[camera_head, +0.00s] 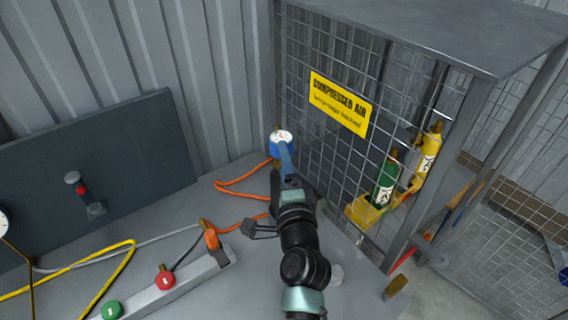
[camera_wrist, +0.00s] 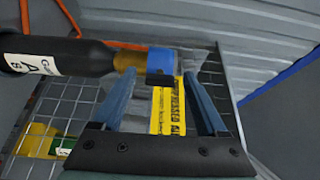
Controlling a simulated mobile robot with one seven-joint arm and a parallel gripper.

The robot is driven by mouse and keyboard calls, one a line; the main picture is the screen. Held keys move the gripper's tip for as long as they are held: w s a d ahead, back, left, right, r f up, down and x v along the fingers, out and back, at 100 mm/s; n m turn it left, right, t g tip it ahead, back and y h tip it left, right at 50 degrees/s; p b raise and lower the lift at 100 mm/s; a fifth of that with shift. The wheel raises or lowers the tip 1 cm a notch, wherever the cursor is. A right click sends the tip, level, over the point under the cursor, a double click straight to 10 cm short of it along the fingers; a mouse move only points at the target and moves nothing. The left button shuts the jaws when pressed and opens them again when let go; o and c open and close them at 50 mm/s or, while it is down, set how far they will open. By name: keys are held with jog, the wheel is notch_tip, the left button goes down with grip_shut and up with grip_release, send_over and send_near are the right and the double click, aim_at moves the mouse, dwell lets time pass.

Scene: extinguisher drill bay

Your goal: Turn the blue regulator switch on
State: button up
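The blue regulator (camera_head: 274,148) stands by the mesh cage, with a white round gauge (camera_head: 281,134) on top. In the wrist view the blue regulator (camera_wrist: 161,61) sits on the brass neck of a dark cylinder (camera_wrist: 75,57) with a white label. My gripper (camera_head: 285,150) reaches to the regulator from the front and covers part of it. In the wrist view my gripper (camera_wrist: 160,78) is open, its two blue fingers apart. The regulator appears between or just beyond the fingertips; I cannot tell whether they touch. The switch position cannot be made out.
The mesh cage with a yellow compressed-air sign (camera_head: 339,103) holds a green cylinder (camera_head: 385,183) and a yellow cylinder (camera_head: 427,160). An orange hose (camera_head: 236,191) runs left from the regulator. A grey bar (camera_head: 190,284) carries red and green buttons. A dark panel (camera_head: 130,150) leans against the wall.

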jog(key=s+d+b, duration=0.1)
jog(key=s, duration=1.2)
jog(key=shift+d+b, duration=0.3)
jog(key=shift+d, duration=0.1)
